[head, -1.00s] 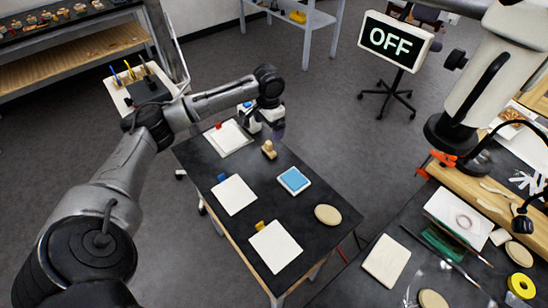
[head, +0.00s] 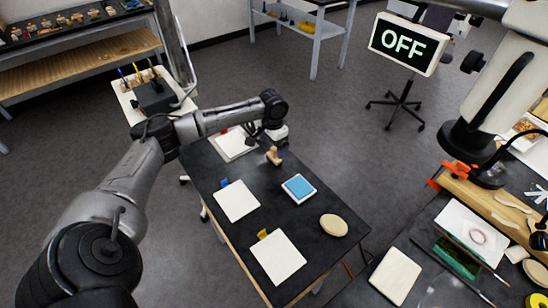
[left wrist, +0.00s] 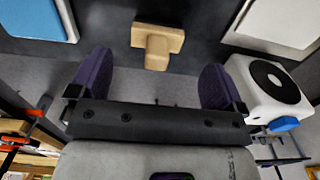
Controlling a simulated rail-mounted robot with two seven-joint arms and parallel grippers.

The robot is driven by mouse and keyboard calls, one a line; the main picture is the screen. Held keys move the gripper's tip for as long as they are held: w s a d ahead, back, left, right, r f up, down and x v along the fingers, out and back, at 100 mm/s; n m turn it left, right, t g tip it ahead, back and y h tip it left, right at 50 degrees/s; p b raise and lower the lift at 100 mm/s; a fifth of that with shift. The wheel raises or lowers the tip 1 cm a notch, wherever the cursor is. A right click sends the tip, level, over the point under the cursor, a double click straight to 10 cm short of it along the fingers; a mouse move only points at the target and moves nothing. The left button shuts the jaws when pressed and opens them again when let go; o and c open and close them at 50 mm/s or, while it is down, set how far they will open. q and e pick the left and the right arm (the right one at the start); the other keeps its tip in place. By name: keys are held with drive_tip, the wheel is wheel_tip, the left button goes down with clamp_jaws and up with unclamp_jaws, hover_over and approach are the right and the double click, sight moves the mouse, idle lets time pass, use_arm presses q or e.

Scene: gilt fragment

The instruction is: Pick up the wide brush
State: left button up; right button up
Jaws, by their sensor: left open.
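A tan wooden T-shaped piece (head: 274,154), likely the wide brush, stands on the black table near its far right edge. In the left wrist view the wooden piece (left wrist: 157,45) is ahead of the gap between the fingers, roughly centred. My left gripper (left wrist: 156,64) is open and empty, with two dark purple fingers apart. No contact with the wood shows. In the head view my left wrist is just beyond the piece, and the fingers are mostly hidden. Bristles cannot be made out.
A blue pad in a white tray (head: 299,188) and an oval tan disc (head: 334,225) lie nearer on the table. White boards (head: 237,200) with coloured tabs line its left side. An OFF sign (head: 404,42) stands beyond. A cluttered bench is at the right.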

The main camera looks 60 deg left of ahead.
sight(274, 148)
use_arm(q)
wheel_tip(274, 148, down, 5)
drive_tip(key=shift+d+r+b, duration=0.1)
drive_tip(key=shift+d+b, duration=0.05)
drive_tip(key=shift+b, duration=0.45)
drive_tip(key=shift+w, duration=0.1)
drive_tip(key=shift+c, duration=0.4)
drive_tip(key=c, duration=0.9)
drive_tip(key=shift+c, duration=0.2)
drive_tip(key=shift+r+p, duration=0.3)
drive_tip(key=shift+r, duration=0.5)
wheel_tip(274, 148, up, 3)
drive_tip(key=shift+f+p, duration=0.15)
drive_tip(key=shift+p, duration=0.25)
drive_tip(key=s+d+r+p, duration=0.1)
drive_tip(key=d+r+p, duration=0.1)
drive_tip(key=d+r, duration=0.4)
drive_tip(key=shift+s+d+r, duration=0.3)
drive_tip(key=shift+d+r, duration=0.05)
drive_tip(key=shift+d, duration=2.45)
